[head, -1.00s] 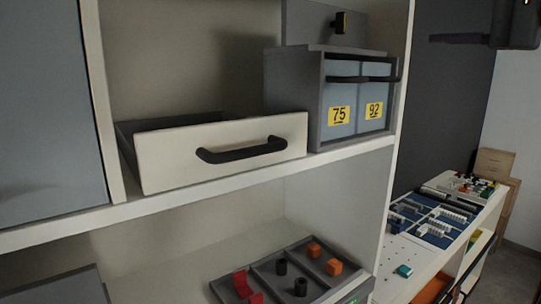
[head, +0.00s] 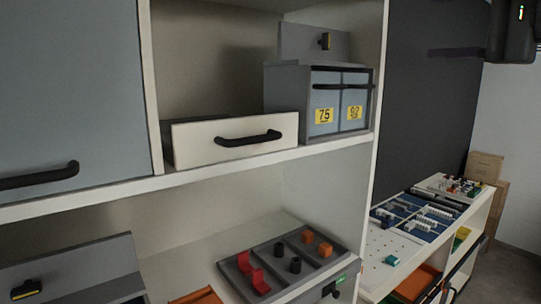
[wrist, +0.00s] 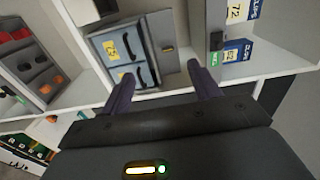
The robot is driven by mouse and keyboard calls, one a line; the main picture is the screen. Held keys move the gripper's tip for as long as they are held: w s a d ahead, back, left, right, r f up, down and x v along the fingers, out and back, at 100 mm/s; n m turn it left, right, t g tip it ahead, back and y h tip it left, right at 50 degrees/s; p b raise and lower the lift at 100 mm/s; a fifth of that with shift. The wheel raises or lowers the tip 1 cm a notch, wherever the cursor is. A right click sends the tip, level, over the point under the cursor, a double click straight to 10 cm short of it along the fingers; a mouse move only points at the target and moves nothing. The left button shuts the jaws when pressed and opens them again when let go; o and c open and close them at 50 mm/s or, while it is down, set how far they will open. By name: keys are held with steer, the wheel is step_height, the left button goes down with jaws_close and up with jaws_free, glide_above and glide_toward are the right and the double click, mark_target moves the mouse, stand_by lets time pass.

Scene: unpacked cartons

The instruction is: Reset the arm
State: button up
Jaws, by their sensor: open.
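My gripper (wrist: 160,72) shows in the wrist view with its two dark fingers spread apart and nothing between them. Beyond the fingers is the grey unit with two blue drawers (wrist: 122,72), seen tilted; I see no contact with it. In the head view no fingers show; a dark part at the upper right edge may belong to my arm. The same grey unit (head: 308,106) stands on the upper shelf, its drawers labelled in yellow. A white drawer-like box (head: 190,145) with a black handle sits left of it.
The white shelf (head: 110,198) holds these boxes. Below lies a grey tray (head: 285,262) of red, black and orange pieces. A blue cabinet door (head: 70,90) is at left. A low white bench (head: 395,248) with small parts stands at right. Labelled boxes (wrist: 236,50) show in the wrist view.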

steer(key=w+d+f+m+g+h, duration=0.1)
steer(key=w+f+m+h, duration=0.1)
steer(key=w+f, duration=0.65)
steer(key=w+d+f+m+g+h, duration=0.1)
steer(key=w+f+g+h, duration=0.15)
steer(key=f, duration=1.05)
steer(key=a+f+n+g+h, duration=0.1)
steer(key=a+f+g, duration=0.1)
steer(key=f, duration=0.8)
steer(key=a+f+n+g+h, duration=0.1)
steer(key=a+f+n+g, duration=0.15)
steer(key=f, duration=0.75)
steer(key=s+a+f+n+g+h, duration=0.1)
steer(key=s+a+f+n, duration=0.1)
steer(key=s+f, duration=0.4)
steer(key=s+a+f+n+g+h, duration=0.1)
steer(key=s+a+f+n, duration=0.2)
steer(key=f, duration=0.6)
steer(key=s+a+f+n+g+h, duration=0.1)
steer(key=s+a+f+n+g, duration=0.1)
steer(key=s+f+n, duration=0.3)
steer(key=s+a+f, duration=0.1)
steer(key=s+f, duration=0.2)
steer(key=shift+s+f+h, duration=0.3)
steer(key=shift+f+h, duration=0.05)
steer(key=shift+w+n, duration=0.1)
steer(key=shift+n, duration=0.15)
steer(key=shift+s+a, duration=0.1)
steer(key=shift+s, duration=0.1)
